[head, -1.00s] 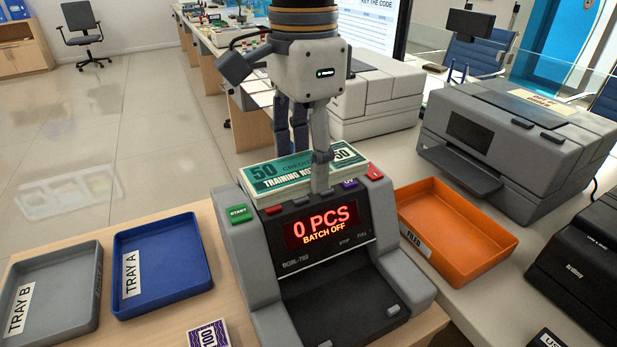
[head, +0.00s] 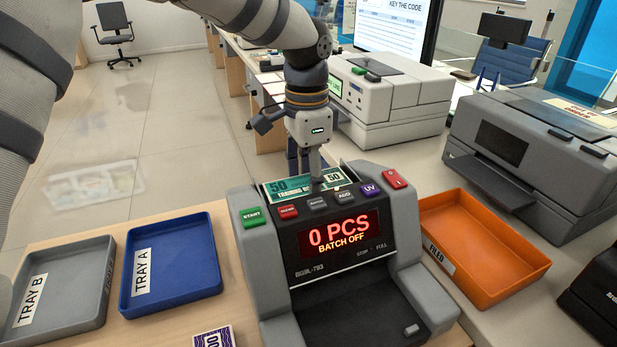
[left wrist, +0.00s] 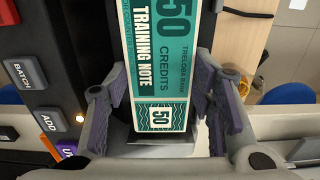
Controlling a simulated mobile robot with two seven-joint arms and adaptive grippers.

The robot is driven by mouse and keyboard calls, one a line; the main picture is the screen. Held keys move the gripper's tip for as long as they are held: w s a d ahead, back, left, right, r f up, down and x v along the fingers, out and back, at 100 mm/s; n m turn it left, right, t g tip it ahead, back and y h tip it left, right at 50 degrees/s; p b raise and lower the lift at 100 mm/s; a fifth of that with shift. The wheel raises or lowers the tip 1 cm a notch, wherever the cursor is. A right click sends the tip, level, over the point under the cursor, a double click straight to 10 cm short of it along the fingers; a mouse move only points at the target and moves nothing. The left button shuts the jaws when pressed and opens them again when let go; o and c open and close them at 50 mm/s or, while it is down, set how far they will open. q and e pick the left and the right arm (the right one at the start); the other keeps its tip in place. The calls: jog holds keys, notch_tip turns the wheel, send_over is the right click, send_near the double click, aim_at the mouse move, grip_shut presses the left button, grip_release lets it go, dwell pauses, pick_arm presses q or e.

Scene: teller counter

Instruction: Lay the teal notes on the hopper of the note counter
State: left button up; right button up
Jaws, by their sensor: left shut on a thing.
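The teal notes (head: 288,188) are a banded-looking stack marked 50, at the top rear of the note counter (head: 258,240), partly behind its button panel. They look low in the hopper area; whether they rest on it I cannot tell. My left gripper (head: 308,172) is shut on the notes from above, one finger on the near side. In the left wrist view the notes (left wrist: 160,60) lie between the two fingers, beside the BATCH and ADD buttons. The counter's display reads 0 PCS, BATCH OFF. My right gripper is not in view.
Blue tray A (head: 205,240) and grey tray B (head: 98,262) are left of the counter. An orange tray (head: 518,242) and a grey printer-like machine (head: 560,195) are on the right. A purple 100 note stack (head: 214,338) lies at the front.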

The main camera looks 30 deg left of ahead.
aim_at(307, 184)
pick_arm(q)
jog(key=shift+f, duration=0.15)
jog(key=o, duration=1.2)
notch_tip(307, 184, up, 12)
